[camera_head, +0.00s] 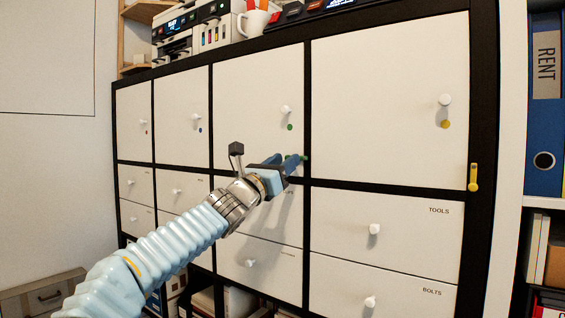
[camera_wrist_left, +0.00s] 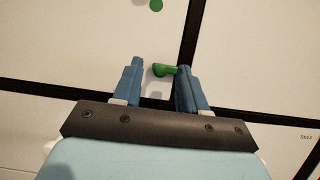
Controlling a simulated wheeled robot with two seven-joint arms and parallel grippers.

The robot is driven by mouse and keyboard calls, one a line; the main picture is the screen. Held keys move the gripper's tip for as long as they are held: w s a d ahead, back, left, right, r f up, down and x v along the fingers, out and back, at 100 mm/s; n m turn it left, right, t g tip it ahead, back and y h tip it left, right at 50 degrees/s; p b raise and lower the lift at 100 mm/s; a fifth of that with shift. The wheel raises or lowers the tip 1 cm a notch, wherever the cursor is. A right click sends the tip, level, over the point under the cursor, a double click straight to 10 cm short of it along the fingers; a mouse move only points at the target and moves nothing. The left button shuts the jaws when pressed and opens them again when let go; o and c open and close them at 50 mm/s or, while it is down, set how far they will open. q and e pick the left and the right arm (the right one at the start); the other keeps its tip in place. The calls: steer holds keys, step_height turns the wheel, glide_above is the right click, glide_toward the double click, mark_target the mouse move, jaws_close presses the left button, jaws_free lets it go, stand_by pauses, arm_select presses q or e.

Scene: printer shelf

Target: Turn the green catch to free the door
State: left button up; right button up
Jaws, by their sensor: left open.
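The green catch (camera_head: 304,157) sits at the lower right corner of the white door with the green dot (camera_head: 250,100), by the black upright. In the left wrist view the green catch (camera_wrist_left: 163,70) lies about level, its round end to the left. My left gripper (camera_head: 291,160) is open at the catch. In the left wrist view its fingers (camera_wrist_left: 158,72) stand on either side of the catch. The right end of the catch meets or passes behind the right finger; I cannot tell if they touch. The door looks shut. My right gripper is not in view.
The door's white knob (camera_head: 285,110) and green dot (camera_head: 290,127) are above my gripper. A yellow catch (camera_head: 473,178) hangs beside the big door (camera_head: 390,100) on the right. Drawers with knobs (camera_head: 374,229) lie below. Printers and a mug (camera_head: 254,22) stand on top.

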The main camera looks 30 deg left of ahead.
arm_select(q)
jaws_close()
steer(key=shift+s+d+f+n+g+y+b, duration=0.1)
steer(key=shift+d+f+n+g+y+b, duration=0.6)
steer(key=shift+n, duration=3)
steer(key=shift+s+d+f+n+g+y+b, duration=0.15)
steer(key=shift+d+n+g+y+b, duration=0.9)
steer(key=shift+n, duration=2.65)
steer(key=shift+w+d+f+n+g+y+b, duration=0.1)
steer(key=shift+d+f+n+g+y+b, duration=0.35)
steer(key=shift+n+g+y+b, duration=2.05)
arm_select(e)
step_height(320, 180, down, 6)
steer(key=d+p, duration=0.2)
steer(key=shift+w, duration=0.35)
arm_select(q)
steer(key=n+t+h, duration=0.1)
steer(key=n+t, duration=0.1)
steer(key=t, duration=0.1)
steer(key=shift+n, duration=0.4)
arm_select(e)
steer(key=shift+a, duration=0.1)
arm_select(q)
jaws_free()
